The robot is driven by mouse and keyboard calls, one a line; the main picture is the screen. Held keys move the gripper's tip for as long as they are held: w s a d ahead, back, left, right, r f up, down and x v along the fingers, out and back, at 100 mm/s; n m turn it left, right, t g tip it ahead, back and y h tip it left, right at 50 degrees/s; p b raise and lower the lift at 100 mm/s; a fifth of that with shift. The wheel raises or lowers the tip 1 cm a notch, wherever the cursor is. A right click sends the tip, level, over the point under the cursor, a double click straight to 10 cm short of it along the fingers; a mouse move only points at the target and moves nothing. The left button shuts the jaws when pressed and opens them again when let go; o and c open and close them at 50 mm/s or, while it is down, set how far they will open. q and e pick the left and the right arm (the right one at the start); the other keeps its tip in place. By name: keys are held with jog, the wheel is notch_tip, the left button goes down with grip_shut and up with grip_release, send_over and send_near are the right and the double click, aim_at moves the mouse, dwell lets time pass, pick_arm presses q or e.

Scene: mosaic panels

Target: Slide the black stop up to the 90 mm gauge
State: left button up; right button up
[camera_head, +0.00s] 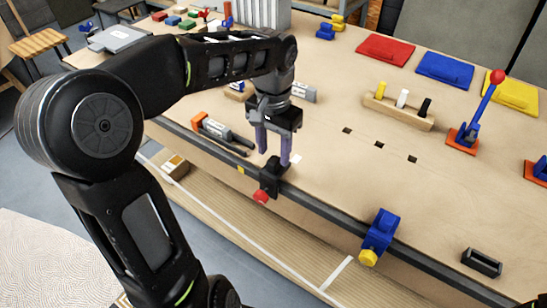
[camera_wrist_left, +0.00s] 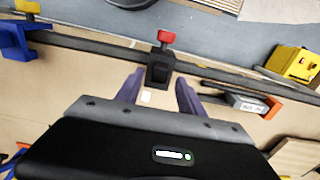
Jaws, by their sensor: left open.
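The black stop (camera_head: 271,178) with a red knob (camera_head: 260,197) sits on the dark rail (camera_head: 325,212) along the table's front edge. It also shows in the left wrist view (camera_wrist_left: 158,73), with its red knob (camera_wrist_left: 166,37). My left gripper (camera_head: 274,161) points down just behind the stop, its purple fingers apart. In the left wrist view the fingers (camera_wrist_left: 158,82) lie on either side of the stop's near part, with gaps; I cannot tell their height. I cannot make out which thing is the 90 mm gauge. My right gripper is not in view.
A blue stop (camera_head: 382,228) with a yellow knob stands farther right on the rail. A grey tool with an orange end (camera_head: 220,130) lies left of my gripper. A small white square (camera_wrist_left: 146,97) lies near the fingers. A wooden peg block (camera_head: 398,110) stands farther back.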

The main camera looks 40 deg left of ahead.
aim_at(273, 159)
pick_arm(q)
jog(key=shift+f, duration=1.8)
grip_shut()
